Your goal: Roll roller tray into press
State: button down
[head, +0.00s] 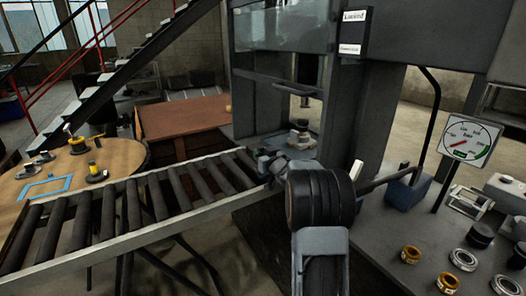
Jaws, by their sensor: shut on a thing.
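The press (265,100) is a tall grey frame with a clear guard panel (285,28) across its upper front. Inside its opening, a small dark round part with a pale top (299,133) sits on a low grey surface, which looks like the roller tray (302,146). My gripper (268,163) is at the right end of the roller conveyor (120,205), at the press mouth just in front of that surface. It is shut at the tray's near edge; my arm hides part of the contact, and the fingertips are small and dark.
A round wooden table (112,160) with small parts and a blue frame (45,187) stands left. At right, a grey bench (400,235) bears a dial gauge (469,140) and rings (463,259). A black lever (385,180) lies beside my arm.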

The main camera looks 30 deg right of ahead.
jog(key=shift+d+r, duration=0.2)
jog(key=shift+d, duration=0.1)
jog(key=c, duration=1)
grip_release()
jog(key=shift+d+f, duration=0.1)
jog(key=shift+o, duration=0.2)
jog(key=s, duration=1.2)
jog(key=shift+d, duration=0.15)
